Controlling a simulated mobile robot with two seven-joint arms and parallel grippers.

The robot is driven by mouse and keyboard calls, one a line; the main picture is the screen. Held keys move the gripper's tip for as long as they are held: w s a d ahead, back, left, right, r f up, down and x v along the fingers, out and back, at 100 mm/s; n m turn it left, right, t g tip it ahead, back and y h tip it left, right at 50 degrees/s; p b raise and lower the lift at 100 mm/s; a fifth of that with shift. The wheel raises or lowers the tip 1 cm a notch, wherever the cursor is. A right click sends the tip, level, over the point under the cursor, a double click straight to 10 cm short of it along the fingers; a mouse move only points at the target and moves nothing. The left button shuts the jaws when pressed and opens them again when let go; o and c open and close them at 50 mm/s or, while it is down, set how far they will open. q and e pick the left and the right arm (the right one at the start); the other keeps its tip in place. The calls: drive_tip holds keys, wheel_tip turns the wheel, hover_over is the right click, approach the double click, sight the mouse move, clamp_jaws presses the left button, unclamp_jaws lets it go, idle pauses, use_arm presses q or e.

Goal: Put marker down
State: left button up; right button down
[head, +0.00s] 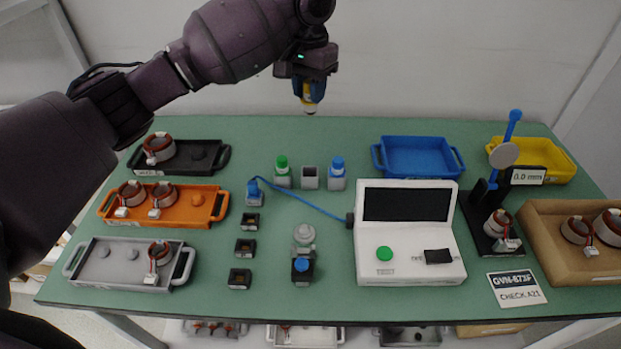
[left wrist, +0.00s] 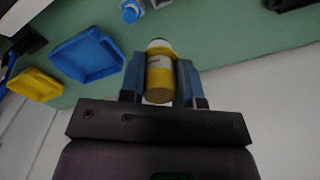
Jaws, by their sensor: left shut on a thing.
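My left gripper (head: 309,92) is shut on the marker (head: 309,103), a short yellow cylinder with a pale lower end. It holds the marker roughly upright in the air above the far edge of the table. The left wrist view shows the yellow marker (left wrist: 160,77) between the two blue fingers of the left gripper (left wrist: 160,85). Below it on the table, a grey open-topped holder (head: 310,178) stands between a green-topped marker (head: 282,172) and a blue-topped one (head: 337,174). My right gripper is not in view.
A blue tray (head: 418,172) and a yellow tray (head: 572,175) lie at the back right. Black (head: 212,165), orange (head: 218,205) and grey (head: 82,262) trays stand at left. A white tester (head: 410,270) with a blue cable is front centre. The green table (head: 345,130) is clear along the back.

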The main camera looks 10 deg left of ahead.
use_arm(q)
wheel_tip(320, 180, down, 19)
drive_tip(key=b, duration=0.3)
drive_tip(key=shift+f, duration=0.35)
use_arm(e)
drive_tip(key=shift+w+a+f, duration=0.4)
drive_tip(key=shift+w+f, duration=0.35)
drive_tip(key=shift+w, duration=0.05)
use_arm(q)
drive_tip(key=shift+f, duration=0.1)
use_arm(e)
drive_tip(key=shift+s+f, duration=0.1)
use_arm(q)
drive_tip(key=shift+f, duration=0.2)
drive_tip(key=o, duration=0.9)
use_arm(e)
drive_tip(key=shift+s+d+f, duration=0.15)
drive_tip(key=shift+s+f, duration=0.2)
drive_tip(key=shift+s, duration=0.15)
